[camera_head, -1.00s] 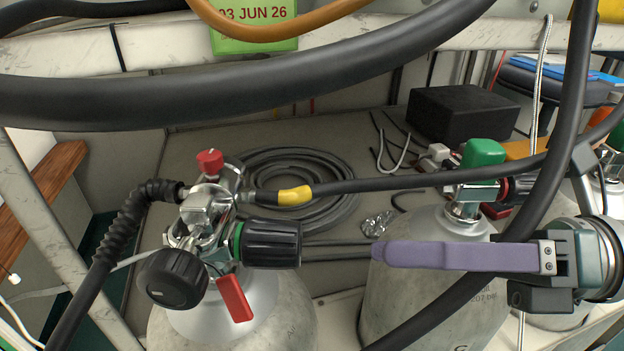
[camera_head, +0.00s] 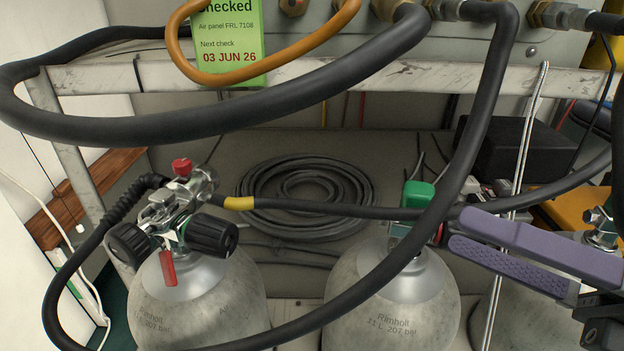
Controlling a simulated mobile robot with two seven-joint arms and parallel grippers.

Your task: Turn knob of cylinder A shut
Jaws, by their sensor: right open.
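Two pale grey cylinders marked Rimholt stand under the panel: a left cylinder (camera_head: 200,315) and a middle cylinder (camera_head: 392,312). I cannot read which is cylinder A. The left one's metal valve carries a black knob (camera_head: 131,245) at left, another black ribbed knob (camera_head: 210,236) at right, a small red knob (camera_head: 181,167) on top and a red tag (camera_head: 168,268). The middle one has a green knob (camera_head: 419,194), its valve partly hidden by a hose. My right gripper (camera_head: 462,234), with purple fingers, is open and empty, right of the green knob. My left gripper is out of view.
A thick black hose (camera_head: 455,185) loops down in front of the middle cylinder. A yellow-banded hose (camera_head: 300,207) runs between the valves. A coiled hose (camera_head: 258,190) lies behind. A black box (camera_head: 510,150) and a pale cord (camera_head: 512,240) are at right.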

